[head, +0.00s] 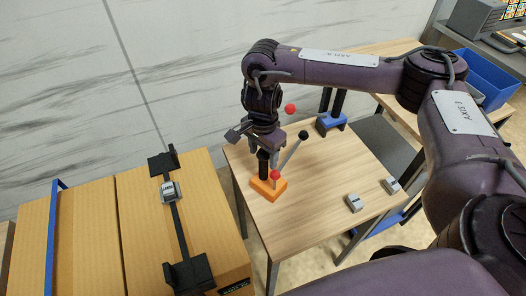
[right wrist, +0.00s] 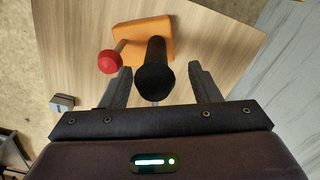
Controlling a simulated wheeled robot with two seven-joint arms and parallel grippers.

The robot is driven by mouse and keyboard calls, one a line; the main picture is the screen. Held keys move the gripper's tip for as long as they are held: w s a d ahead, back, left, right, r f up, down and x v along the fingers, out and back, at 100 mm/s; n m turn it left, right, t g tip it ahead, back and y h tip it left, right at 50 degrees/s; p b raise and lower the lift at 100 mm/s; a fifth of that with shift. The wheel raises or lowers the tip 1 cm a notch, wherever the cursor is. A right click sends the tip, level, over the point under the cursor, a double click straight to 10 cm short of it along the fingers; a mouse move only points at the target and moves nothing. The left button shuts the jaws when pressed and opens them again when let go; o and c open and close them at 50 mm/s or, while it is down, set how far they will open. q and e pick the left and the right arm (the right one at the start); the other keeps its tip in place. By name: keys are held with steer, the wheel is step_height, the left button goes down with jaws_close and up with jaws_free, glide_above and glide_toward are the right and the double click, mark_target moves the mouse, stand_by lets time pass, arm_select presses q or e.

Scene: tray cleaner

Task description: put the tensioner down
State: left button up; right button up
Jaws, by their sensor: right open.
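The tensioner, by its look an orange base (head: 268,188) with an upright black handle and a red knob, stands on the wooden table. In the right wrist view its orange base (right wrist: 142,38), red knob (right wrist: 109,62) and black handle (right wrist: 154,80) show. My right gripper (head: 268,152) is above the base, around the top of the handle. Its fingers (right wrist: 163,84) are open, one on each side of the handle, with visible gaps. My left gripper is not in view.
A blue-based tool (head: 331,122) stands at the table's back. Small grey blocks (head: 354,203) lie at the front right. A grey rod with a black ball (head: 303,134) rises beside my gripper. A black fixture (head: 188,274) lies on the left cabinet. The table's middle is clear.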

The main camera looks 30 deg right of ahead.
steer(key=shift+r, duration=0.3)
step_height(320, 180, up, 12)
steer(key=p, duration=0.1)
steer(key=shift+f+p, duration=0.15)
steer(key=shift+p, duration=0.15)
steer(key=shift+s+f, duration=0.1)
stand_by(0.3)
